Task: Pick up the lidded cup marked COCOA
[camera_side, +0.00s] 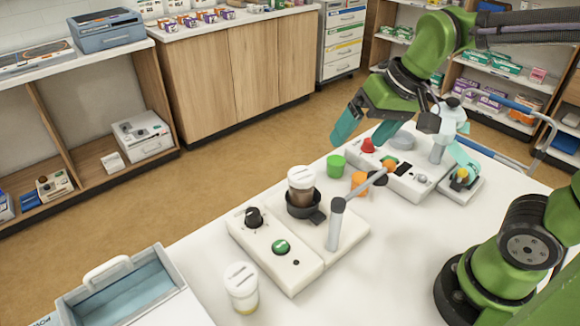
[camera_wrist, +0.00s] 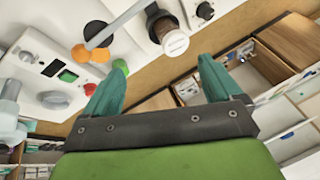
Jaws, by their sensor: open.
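A clear lidded cup with dark brown contents (camera_side: 301,190) stands upright in a dark round holder on a white device; its white lid faces me in the wrist view (camera_wrist: 175,43). A second white-lidded cup with yellowish contents (camera_side: 242,290) stands on the table near the front. Lid print is too small to read, so I cannot tell which is marked COCOA. My gripper (camera_side: 405,142) is open and empty, above the far part of the table, right of and behind the brown cup. Its teal fingers (camera_wrist: 160,84) are apart, with the brown cup beyond them.
The white device (camera_side: 275,262) has a knob, a green button and a grey post beside the brown cup. A grey-blue bin (camera_side: 120,290) stands front left.

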